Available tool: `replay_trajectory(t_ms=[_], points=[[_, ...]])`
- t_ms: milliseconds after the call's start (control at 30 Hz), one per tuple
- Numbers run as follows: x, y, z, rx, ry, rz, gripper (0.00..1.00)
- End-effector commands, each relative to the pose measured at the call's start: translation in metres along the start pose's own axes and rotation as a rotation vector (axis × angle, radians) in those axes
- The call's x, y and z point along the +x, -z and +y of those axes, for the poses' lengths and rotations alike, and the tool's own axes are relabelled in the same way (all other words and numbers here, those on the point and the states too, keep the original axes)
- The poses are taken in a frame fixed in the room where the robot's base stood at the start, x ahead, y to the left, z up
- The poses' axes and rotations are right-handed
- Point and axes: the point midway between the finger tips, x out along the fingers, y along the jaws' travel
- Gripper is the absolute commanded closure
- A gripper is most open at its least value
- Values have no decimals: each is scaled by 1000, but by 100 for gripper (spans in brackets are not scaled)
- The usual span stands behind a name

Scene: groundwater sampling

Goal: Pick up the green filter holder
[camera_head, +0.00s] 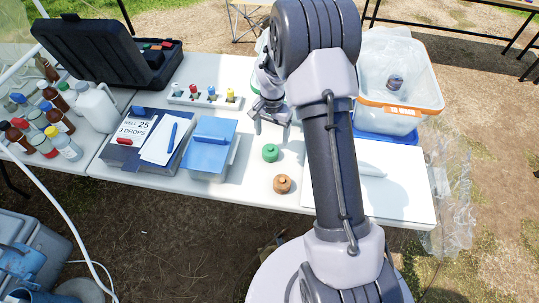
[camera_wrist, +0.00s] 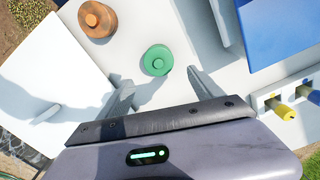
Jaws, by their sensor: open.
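The green filter holder (camera_head: 270,152) is a small round disc with a raised knob, lying on the white table. It also shows in the wrist view (camera_wrist: 157,60), just beyond and between my two fingers. My gripper (camera_head: 271,127) is open and empty above the table, behind the green holder in the head view. In the wrist view its two fingers (camera_wrist: 160,84) are spread wide, with the green holder apart from both. An orange-brown holder (camera_head: 282,184) of similar shape lies nearer the table's front edge; it also shows in the wrist view (camera_wrist: 97,19).
A blue box (camera_head: 208,150) stands left of the green holder. A rack with coloured knobs (camera_head: 205,97) is behind. A white board (camera_head: 400,190) lies at right, below a clear bin with an orange rim (camera_head: 400,105). Bare table surrounds the holders.

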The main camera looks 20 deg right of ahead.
Motion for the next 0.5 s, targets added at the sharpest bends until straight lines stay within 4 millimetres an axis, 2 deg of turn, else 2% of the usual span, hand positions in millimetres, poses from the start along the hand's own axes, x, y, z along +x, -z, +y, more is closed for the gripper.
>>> replay_trajectory(t_ms=[33, 100, 267, 500], points=[[16, -1, 0, 1, -1, -1, 24], [26, -1, 0, 0, 0, -1, 24], [38, -2, 0, -2, 1, 1, 24], [83, -12, 0, -1, 0, -1, 24]])
